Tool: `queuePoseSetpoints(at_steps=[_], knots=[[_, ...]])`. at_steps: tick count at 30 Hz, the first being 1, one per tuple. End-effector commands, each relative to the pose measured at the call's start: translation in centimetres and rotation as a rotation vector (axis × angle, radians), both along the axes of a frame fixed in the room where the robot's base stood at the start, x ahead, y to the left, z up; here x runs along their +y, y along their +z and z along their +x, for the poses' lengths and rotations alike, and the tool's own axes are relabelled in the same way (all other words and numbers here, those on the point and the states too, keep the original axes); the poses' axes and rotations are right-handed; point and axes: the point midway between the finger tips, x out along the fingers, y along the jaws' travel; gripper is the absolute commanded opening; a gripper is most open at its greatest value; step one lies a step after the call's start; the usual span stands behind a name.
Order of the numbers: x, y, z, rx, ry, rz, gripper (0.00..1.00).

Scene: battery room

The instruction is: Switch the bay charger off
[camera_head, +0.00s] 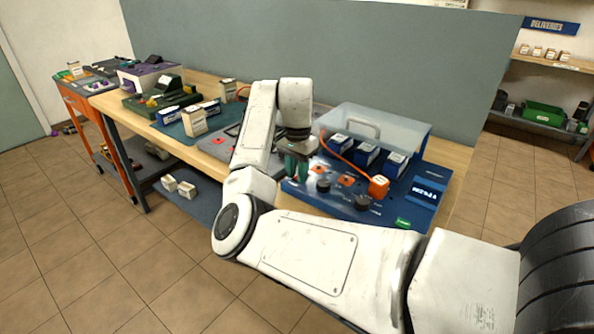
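The bay charger is a blue unit (333,204) on the right end of the wooden bench, under a raised clear lid (385,122). Several blue and white batteries (367,155) sit in it. My gripper (297,172) points down above the charger's left part, left of the knobs and well away from the green switch. Its fingertips are small and dark, so their gap is unclear.
My forearm crosses the front and hides part of the bench. Left along the bench (208,88) are a green mat with boxes, a green machine (160,98) and an orange cart (78,96). A shelf (551,64) stands back right. The tiled floor at front left is clear.

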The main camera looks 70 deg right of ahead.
Motion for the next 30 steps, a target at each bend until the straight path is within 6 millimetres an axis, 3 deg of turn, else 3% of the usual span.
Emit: queuePoseSetpoints(at_steps=[8, 14, 30], knots=[[-0.01, 0.02, 0.0, 0.0, 0.0, 0.0, 0.0], [-0.1, 0.29, -0.04, -0.002, -0.001, 0.014, 0.0], [-0.85, 0.39, -0.23, -0.06, -0.001, 0.251, 0.0]])
